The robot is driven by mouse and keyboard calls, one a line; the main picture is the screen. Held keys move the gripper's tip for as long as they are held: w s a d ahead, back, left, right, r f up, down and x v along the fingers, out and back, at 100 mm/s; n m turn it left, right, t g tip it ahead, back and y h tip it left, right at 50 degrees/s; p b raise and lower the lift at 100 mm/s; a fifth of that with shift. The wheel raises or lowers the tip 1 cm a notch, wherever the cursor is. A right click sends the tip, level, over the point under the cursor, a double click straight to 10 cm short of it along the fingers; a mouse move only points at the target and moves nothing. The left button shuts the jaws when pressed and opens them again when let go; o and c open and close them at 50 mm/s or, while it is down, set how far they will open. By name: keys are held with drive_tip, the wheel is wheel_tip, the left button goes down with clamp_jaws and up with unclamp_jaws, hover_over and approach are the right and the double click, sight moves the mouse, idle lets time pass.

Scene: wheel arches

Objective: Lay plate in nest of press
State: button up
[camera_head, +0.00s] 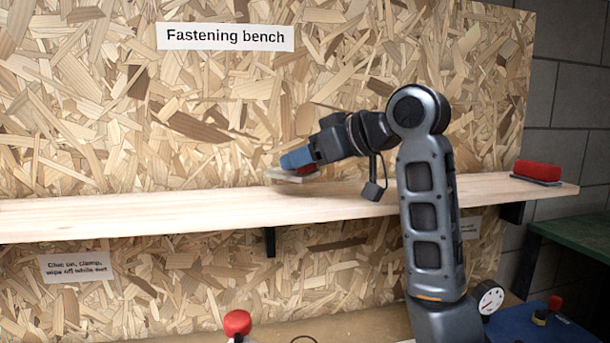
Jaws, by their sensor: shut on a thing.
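My gripper (297,160), with blue fingers, reaches left over the wooden shelf (120,212). It is shut on a small pale flat piece (291,177), which looks like the plate. A bit of red shows beside the fingers, and I cannot tell what it belongs to. The piece is at or just above the shelf; I cannot tell whether it touches. The fingers hide part of it. I cannot make out the press or its nest for certain. A red knob (237,322) shows at the bottom edge, its lower part cut off.
A red block on a dark base (538,172) sits at the shelf's right end. A chipboard panel (330,80) stands behind the shelf. At the lower right are a round gauge (490,299) and a blue surface (535,330) with a small red-topped item (554,304). The shelf's left part is clear.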

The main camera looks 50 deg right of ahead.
sight(312, 175)
drive_tip(key=shift+f, duration=1.85)
drive_tip(key=shift+f, duration=0.1)
drive_tip(key=o, duration=1.4)
